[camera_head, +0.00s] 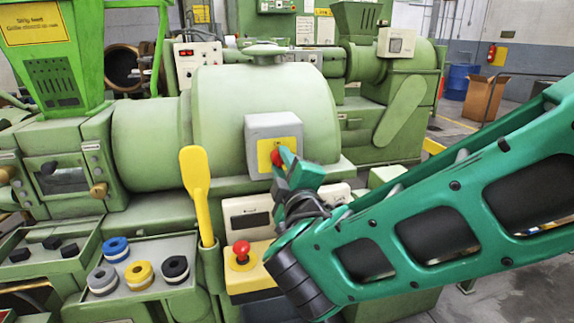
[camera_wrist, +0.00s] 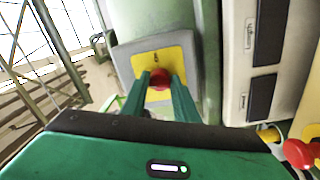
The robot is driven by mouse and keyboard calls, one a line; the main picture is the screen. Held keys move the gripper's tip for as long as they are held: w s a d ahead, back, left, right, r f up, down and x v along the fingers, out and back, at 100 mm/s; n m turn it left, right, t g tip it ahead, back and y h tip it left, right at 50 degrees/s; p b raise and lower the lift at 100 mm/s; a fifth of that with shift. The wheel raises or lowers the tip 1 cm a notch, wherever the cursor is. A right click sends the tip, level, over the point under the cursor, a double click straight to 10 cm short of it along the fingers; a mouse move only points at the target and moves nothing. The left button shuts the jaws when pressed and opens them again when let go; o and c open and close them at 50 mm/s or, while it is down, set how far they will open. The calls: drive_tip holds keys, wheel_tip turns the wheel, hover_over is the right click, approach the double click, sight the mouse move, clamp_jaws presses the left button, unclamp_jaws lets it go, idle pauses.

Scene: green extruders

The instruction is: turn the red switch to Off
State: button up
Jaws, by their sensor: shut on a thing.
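The red switch (camera_head: 277,157) sits on a yellow plate (camera_head: 265,148) on a grey box (camera_head: 268,124), fixed to the green extruder barrel (camera_head: 220,110). In the wrist view the red switch (camera_wrist: 159,79) lies between the two green fingers of my gripper (camera_wrist: 160,84), in front of the yellow plate (camera_wrist: 148,62). My gripper (camera_head: 283,156) is shut on the switch. In the head view the fingers cover part of the knob. The switch's exact angle is hard to read.
A red mushroom button (camera_head: 241,250) on a yellow box stands below and left of my gripper; it also shows in the wrist view (camera_wrist: 300,152). A yellow paddle (camera_head: 196,185) stands upright at left. A white panel (camera_head: 250,213) is just below the switch box.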

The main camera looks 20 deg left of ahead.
drive_tip(key=shift+w+d+n, duration=0.25)
drive_tip(key=shift+n, duration=0.65)
drive_tip(key=o, duration=1)
drive_tip(key=shift+f, duration=0.1)
drive_tip(key=shift+a, duration=0.1)
drive_tip(key=shift+s, duration=0.1)
drive_tip(key=shift+s, duration=0.1)
drive_tip(key=v, duration=1)
drive_tip(key=shift+d, duration=0.3)
